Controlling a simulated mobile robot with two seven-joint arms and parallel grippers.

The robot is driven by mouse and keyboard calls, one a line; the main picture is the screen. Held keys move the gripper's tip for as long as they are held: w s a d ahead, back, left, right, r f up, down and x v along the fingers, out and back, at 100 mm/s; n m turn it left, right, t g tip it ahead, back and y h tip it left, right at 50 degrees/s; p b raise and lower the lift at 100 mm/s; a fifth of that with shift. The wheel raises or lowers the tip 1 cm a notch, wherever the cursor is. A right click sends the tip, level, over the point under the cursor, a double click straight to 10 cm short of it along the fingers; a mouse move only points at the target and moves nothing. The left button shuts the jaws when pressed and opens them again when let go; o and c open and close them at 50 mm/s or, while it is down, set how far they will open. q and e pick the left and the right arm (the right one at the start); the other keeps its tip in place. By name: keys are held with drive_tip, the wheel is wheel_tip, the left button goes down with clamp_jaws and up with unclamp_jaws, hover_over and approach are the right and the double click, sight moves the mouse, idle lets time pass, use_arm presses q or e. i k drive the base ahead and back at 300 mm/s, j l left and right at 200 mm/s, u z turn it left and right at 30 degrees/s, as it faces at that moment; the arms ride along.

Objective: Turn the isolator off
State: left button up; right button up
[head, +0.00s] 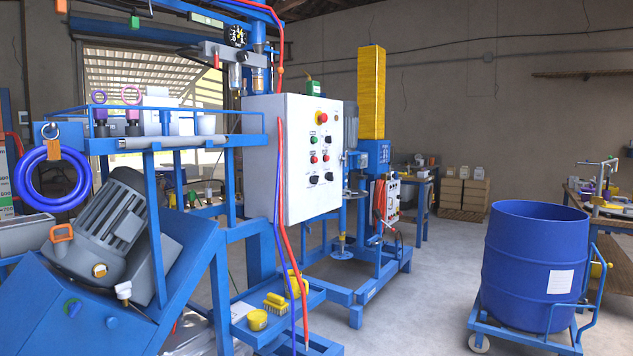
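A light grey control cabinet (310,160) stands upright in the middle of the head view. A red knob on a yellow backing (321,118) sits near the top of its front face. It may be the isolator, but its type and position cannot be read at this size. Below it are rows of small green, red and black buttons and knobs (321,158). A smaller control box (386,201) with a red hose in front of it is on the blue machine behind; its controls are too small to tell. Neither of my grippers is in view.
A blue frame with a grey motor (110,230) fills the left side. Red and blue hoses (283,220) hang beside the cabinet. A low blue shelf (268,325) holds a yellow brush and tubs. A blue drum (533,262) stands on a trolley at right. Grey floor between is clear.

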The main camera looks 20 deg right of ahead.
sight(314, 179)
drive_tip(key=i+l+z, duration=0.15)
drive_tip(key=i+l, duration=0.4)
drive_tip(key=i+l+z, duration=0.2)
drive_tip(key=i+l, duration=0.25)
drive_tip(key=i+l+z, duration=0.15)
drive_tip(key=i+l, duration=0.2)
drive_tip(key=i, duration=0.35)
